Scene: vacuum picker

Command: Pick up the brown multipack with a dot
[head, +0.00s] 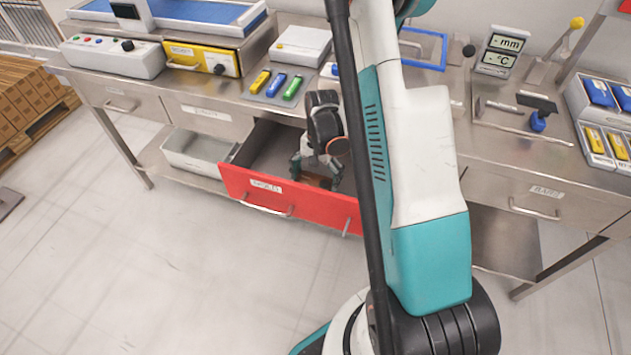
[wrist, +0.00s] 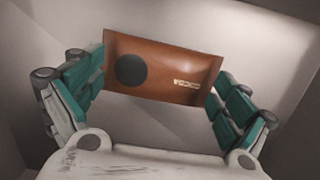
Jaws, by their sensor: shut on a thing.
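The brown multipack (wrist: 165,70) is a flat brown packet with a large black dot and small pale lettering. My gripper (wrist: 160,82) is shut on it, with one teal finger at each end of the packet in the wrist view. In the head view, my gripper (head: 318,168) is down inside the open red-fronted drawer (head: 258,197), with part of the brown multipack (head: 318,181) showing below it. My arm hides the drawer's right part. Whether the packet touches the drawer floor cannot be told.
The steel workbench (head: 220,112) stands above the drawer. A grey bin (head: 195,155) sits on the lower shelf to the left. Yellow, blue and green items (head: 276,84) lie on the bench top. The floor in front is clear.

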